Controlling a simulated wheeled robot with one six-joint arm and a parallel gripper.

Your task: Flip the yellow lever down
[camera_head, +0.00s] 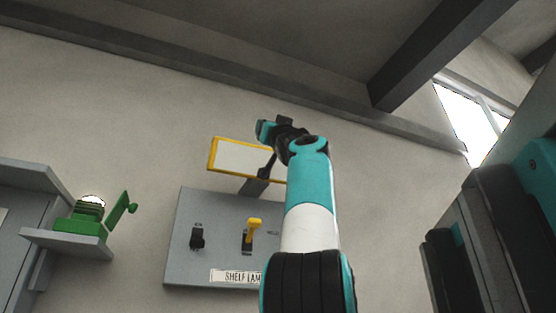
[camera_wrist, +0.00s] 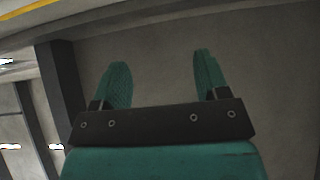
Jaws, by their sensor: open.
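The yellow lever (camera_head: 253,228) sits on a grey wall panel (camera_head: 184,250) in the head view, left of my arm. Its knob end points up. My gripper appears in the wrist view (camera_wrist: 160,82) with its two teal fingers apart and nothing between them. In the head view my arm rises in front of the panel's right side, and its end is above the panel; the fingertips are not clear there. The lever is not in the wrist view.
A yellow-framed white board (camera_head: 238,157) is above the panel. A green lamp-like object (camera_head: 85,221) stands on a shelf (camera_head: 65,241) at left. A dark beam (camera_head: 430,50) crosses above.

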